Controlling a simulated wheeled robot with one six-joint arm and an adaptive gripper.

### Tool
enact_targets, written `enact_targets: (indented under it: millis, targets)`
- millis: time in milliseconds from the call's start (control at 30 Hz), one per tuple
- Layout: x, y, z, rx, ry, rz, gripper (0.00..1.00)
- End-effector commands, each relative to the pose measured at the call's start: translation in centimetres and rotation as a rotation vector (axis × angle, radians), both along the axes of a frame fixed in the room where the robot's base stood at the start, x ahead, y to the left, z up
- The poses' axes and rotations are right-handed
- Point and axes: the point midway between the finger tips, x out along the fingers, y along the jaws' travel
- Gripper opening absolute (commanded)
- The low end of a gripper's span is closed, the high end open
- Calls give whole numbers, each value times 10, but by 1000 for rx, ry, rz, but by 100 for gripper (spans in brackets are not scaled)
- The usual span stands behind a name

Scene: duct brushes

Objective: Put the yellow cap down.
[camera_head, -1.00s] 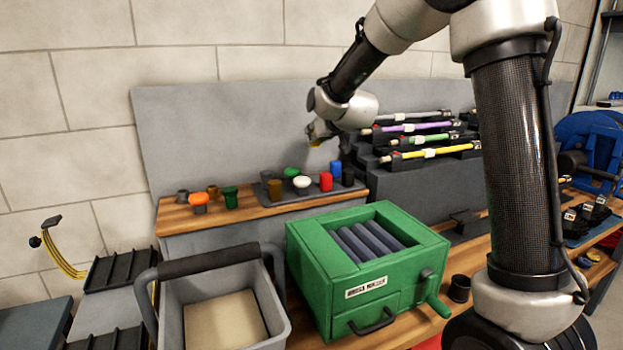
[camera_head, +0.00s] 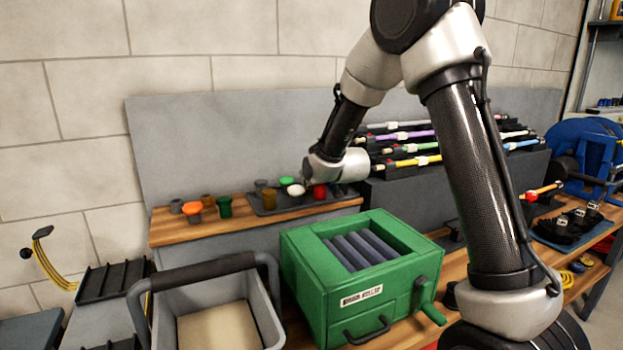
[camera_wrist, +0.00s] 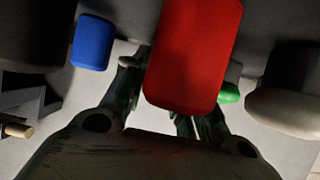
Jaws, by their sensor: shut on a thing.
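My gripper (camera_head: 308,180) is low over the dark cap tray (camera_head: 262,210) on the back shelf, beside the red cap. The yellow cap is hidden in both current views; the earlier head view shows a small yellow piece at the fingertips. I cannot tell whether it touches the tray. The red cap also shows in the head view (camera_head: 320,191).
The white cap (camera_head: 296,190), green cap (camera_head: 286,181) and blue cap (camera_wrist: 93,42) stand close around my gripper. Orange (camera_head: 193,208) and dark green (camera_head: 224,206) pieces stand left on the wooden shelf. A green box (camera_head: 362,285) and grey bin (camera_head: 277,325) are in front.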

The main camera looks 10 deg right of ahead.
Motion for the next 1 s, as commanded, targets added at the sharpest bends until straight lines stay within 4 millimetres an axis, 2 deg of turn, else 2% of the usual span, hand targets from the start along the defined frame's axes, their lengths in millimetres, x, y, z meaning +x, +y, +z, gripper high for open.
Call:
enact_targets:
  millis: [167,200,300,667,767,1000]
  targets:
    - [0,0,-2,0,1,0,0]
    - [0,0,-3,0,1,0,30]
    - [0,0,-3,0,0,0,48]
    - [0,0,1,0,-1,0,49]
    - [-9,-2,6,0,-1,0,49]
    - [-55,-11,29,0,-2,0,49]
